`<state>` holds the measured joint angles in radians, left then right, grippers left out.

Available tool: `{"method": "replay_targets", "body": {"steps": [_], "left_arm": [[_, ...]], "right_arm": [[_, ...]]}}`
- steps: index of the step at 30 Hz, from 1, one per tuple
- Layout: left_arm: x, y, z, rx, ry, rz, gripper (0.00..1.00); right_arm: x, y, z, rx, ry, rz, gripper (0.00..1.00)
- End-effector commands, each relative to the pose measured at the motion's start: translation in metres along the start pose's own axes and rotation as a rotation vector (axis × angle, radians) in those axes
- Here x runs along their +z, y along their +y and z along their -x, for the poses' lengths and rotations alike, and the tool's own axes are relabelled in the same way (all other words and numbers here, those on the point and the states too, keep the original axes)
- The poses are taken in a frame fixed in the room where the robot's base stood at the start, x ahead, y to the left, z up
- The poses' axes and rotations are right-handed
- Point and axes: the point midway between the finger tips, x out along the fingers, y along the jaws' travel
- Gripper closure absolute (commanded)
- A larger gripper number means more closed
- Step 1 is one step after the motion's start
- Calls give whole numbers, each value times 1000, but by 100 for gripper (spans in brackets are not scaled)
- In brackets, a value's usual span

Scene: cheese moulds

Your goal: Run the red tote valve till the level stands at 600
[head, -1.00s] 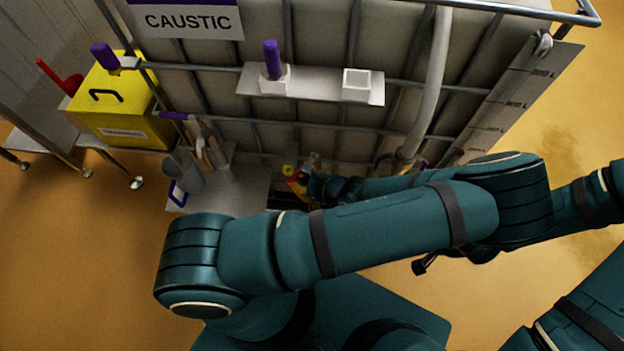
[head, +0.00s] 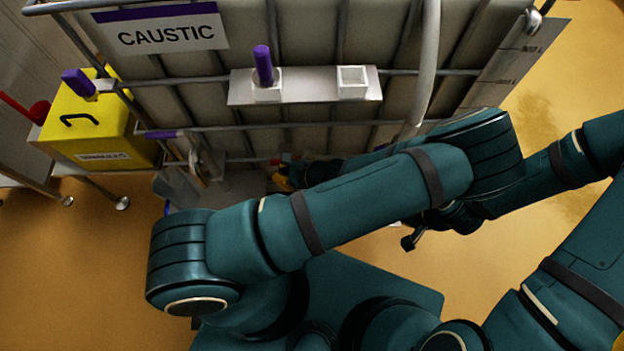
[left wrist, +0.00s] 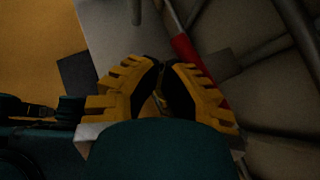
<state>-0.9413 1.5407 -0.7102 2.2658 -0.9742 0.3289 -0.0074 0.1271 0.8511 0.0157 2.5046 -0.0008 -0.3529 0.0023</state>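The tote (head: 310,120) is a large pale tank in a grey pipe cage, with a CAUSTIC sign (head: 170,30). A grey level scale (head: 510,65) runs down its right side; its marks are too small to read, and I cannot make out the level. My left gripper (head: 283,178) is low at the tote's front, partly hidden by my arm. The left wrist view shows its yellow fingers (left wrist: 165,80) with a narrow gap. A red bar (left wrist: 184,47) passes beside the right finger, possibly the valve handle; I cannot tell whether it is gripped.
A white bracket (head: 310,88) on the cage holds a purple-handled piece (head: 263,65) and an empty socket. A pale hose (head: 427,60) hangs at the right. A yellow box (head: 95,130) stands on a bench at left. The floor at right is clear.

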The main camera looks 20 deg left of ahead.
Motion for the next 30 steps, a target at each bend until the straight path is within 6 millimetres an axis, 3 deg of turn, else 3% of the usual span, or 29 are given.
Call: {"method": "replay_targets", "body": {"steps": [30], "left_arm": [[11,-11,-12,1,-9,4,100]], "right_arm": [[0,0,0,0,0,0,100]]}}
